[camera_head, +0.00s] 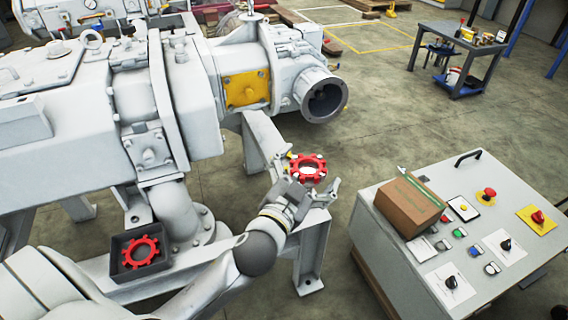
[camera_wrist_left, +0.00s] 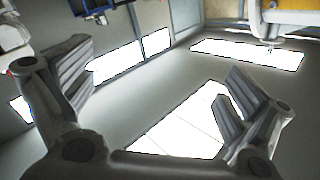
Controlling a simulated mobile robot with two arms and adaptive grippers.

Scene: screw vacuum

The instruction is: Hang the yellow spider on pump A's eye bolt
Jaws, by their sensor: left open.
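My left gripper (camera_head: 306,188) is open, with its fingers spread below the pump's round flange. The left wrist view shows nothing between its fingertips (camera_wrist_left: 160,95). A red toothed spider (camera_head: 308,157) appears just beyond the fingers; I cannot tell what it rests on. A small yellow patch (camera_head: 291,155) shows beside it. No whole yellow spider is visible. Another red spider (camera_head: 127,255) lies in a dark tray (camera_head: 116,243) at the pump's base. A ring-shaped eye bolt (camera_head: 92,36) stands on the grey pump (camera_head: 195,85), and another lifting eye (camera_head: 250,16) is farther right. No letter A is readable.
A control desk (camera_head: 440,285) with a cardboard box (camera_head: 409,207) and several buttons stands to the right. A tool cart (camera_head: 463,45) is at the back right. A yellow plate (camera_head: 236,92) is on the pump's side. Floor between the pump and cart is mostly clear.

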